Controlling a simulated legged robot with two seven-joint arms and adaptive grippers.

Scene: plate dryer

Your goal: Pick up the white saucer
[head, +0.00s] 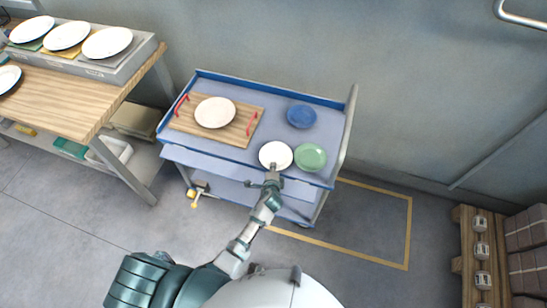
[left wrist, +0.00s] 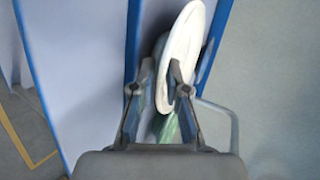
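The white saucer (head: 275,154) is near the front edge of the blue-rimmed cart's top in the head view, left of the green plate. My left gripper (head: 272,171) is at its near rim. In the left wrist view the white saucer (left wrist: 184,45) shows nearly edge-on. The fingers of my left gripper (left wrist: 163,72) are drawn in, one on each side of its rim, and appear shut on it. Whether the saucer touches the cart is hard to tell. My right gripper is not in view.
The green plate (head: 310,157) sits close on the saucer's right. A blue plate (head: 301,116) is behind. A wooden tray (head: 180,122) with red handles holds a cream plate (head: 215,112). The cart's handle (head: 346,135) rises on the right. A wooden table (head: 75,98) stands left.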

